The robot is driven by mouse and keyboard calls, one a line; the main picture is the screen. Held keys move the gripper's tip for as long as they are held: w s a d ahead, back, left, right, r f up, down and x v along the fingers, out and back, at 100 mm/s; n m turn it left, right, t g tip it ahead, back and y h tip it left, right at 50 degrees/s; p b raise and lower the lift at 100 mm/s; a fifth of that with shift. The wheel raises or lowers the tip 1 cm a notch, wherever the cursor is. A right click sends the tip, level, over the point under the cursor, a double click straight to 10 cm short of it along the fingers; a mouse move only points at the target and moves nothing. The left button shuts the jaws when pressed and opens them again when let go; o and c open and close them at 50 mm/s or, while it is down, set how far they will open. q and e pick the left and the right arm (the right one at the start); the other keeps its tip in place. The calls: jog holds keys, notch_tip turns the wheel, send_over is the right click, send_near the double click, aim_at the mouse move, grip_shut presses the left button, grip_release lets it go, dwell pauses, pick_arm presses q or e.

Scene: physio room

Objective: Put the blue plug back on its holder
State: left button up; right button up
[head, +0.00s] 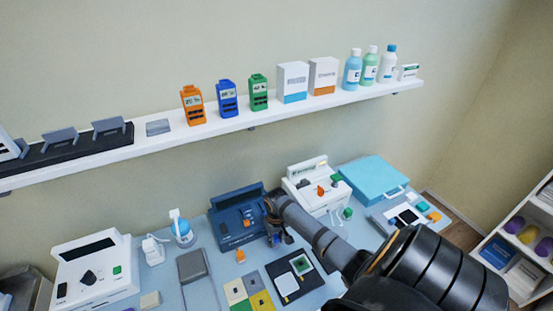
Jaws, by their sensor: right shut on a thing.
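My right gripper (276,234) comes in from the right and is shut at the right side of a navy device (228,236). A small bit of blue, the blue plug (287,239), shows at its fingertips; most of it is hidden by the fingers. An orange plug (247,223) sits on the front of the navy device. Another orange piece (240,255) stands on the table in front of it. I cannot tell which part is the blue plug's holder. My left gripper is not in view.
A white device (302,178) with orange and green parts stands right of my gripper. A black board (281,271) with pads and a tile tray (235,290) lie in front. A light-blue case (372,178) is at the back right. A shelf (220,127) runs above.

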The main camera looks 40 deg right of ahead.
jog(key=shift+f+b, duration=0.3)
jog(key=shift+f, duration=0.3)
dwell(0.5)
jog(key=o, duration=0.9)
jog(key=shift+o, duration=0.6)
jog(key=o, duration=0.4)
notch_tip(320, 180, up, 3)
jog(key=p, duration=0.3)
jog(key=shift+f, duration=0.2)
jog(key=shift+r, duration=2.2)
